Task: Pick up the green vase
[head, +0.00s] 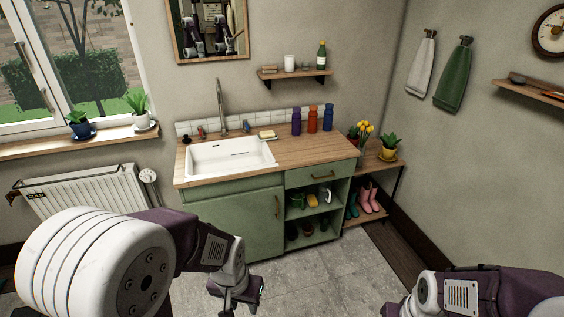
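I cannot make out a clear green vase. Yellow tulips (365,127) stand on the small side table right of the sink cabinet; the vessel under them is small and partly hidden. A green bottle (322,55) stands on the wall shelf. A green watering can (297,200) sits in the cabinet's open shelves. My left gripper (240,298) hangs low over the floor in front of the cabinet, apart from all of these; its fingers are too unclear to judge. My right gripper (390,311) is mostly cut off at the bottom edge.
The wooden counter (345,146) has a white sink (230,158), a tall faucet (220,105) and purple, orange and blue bottles (312,120). Potted plants stand on the sill and side table (372,165). Boots (368,198) sit below it. The tiled floor (335,275) is clear.

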